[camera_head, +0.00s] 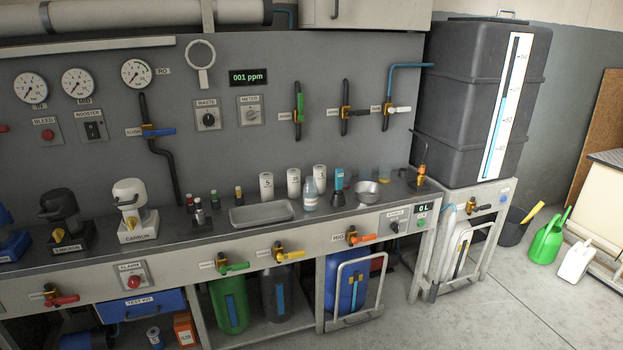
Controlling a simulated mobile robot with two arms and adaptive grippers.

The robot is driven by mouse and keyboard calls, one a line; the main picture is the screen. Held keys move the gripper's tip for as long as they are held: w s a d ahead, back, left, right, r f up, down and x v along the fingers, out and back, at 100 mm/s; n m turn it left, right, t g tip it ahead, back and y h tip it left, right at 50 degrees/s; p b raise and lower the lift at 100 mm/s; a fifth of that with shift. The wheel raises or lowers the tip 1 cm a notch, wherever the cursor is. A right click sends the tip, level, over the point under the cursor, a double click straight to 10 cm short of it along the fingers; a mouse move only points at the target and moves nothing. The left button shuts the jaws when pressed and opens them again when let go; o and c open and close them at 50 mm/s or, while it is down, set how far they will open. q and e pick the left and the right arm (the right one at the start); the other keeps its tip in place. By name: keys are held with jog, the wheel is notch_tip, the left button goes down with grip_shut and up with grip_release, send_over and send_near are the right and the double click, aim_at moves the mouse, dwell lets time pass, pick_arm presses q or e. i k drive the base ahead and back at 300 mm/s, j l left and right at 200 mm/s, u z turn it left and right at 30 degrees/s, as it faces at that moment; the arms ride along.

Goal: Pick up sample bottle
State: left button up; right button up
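A small clear bottle with a pale bluish body and a narrower neck (311,194) stands upright on the grey bench top, right of centre; it looks like the sample bottle, though I cannot read its label. It stands in front of and between two white canisters (293,182) (320,177). A blue handheld device (338,184) stands close on its right, and a metal bowl (367,192) is further right. Neither of my grippers shows in the head view.
A shallow metal tray (262,214) lies left of the bottle, with several small dark bottles (198,211) beyond it. Valve handles (364,239) stick out from the bench front. A large grey tank (470,100) stands at right. The floor (500,310) at front right is clear.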

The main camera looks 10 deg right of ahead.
aim_at(310, 189)
jog(key=i+l, duration=0.35)
jog(key=i, duration=0.15)
jog(key=i+l, duration=0.3)
jog(key=i, duration=0.2)
jog(key=i+l, duration=0.35)
jog(key=i, duration=0.2)
jog(key=k+z, duration=0.05)
